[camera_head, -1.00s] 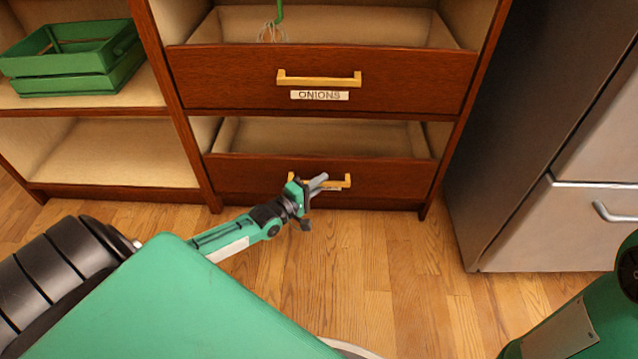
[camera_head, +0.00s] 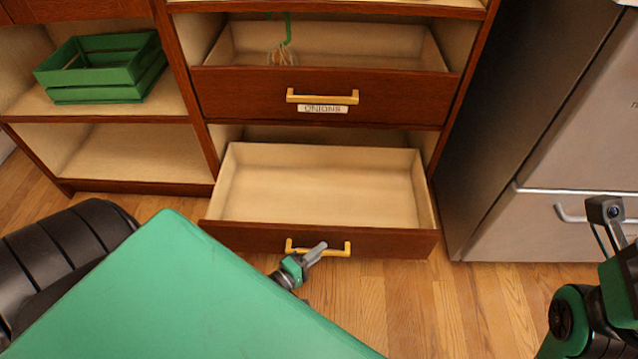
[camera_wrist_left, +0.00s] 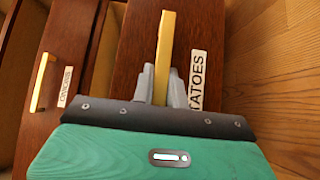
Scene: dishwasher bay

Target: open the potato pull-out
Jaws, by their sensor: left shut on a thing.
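The potato pull-out (camera_head: 320,241) is the bottom drawer and stands well out of the cabinet. Its inside is bare pale wood. In the left wrist view its dark wood front carries a label (camera_wrist_left: 198,80) of which "TATOES" shows. My left gripper (camera_head: 316,252) is at the drawer's yellow bar handle (camera_head: 338,249). In the left wrist view my left gripper (camera_wrist_left: 161,86) is shut on that handle (camera_wrist_left: 165,45), with a grey finger on each side. At the right edge of the head view part of my right arm shows; whether its fingers are open cannot be made out.
The onions drawer (camera_head: 420,100) above is partly out and holds a whisk (camera_head: 283,52) with a green handle. A green crate (camera_head: 100,75) sits on the left shelf. A grey fridge (camera_head: 560,150) stands at the right. Wood floor (camera_head: 400,300) in front is clear.

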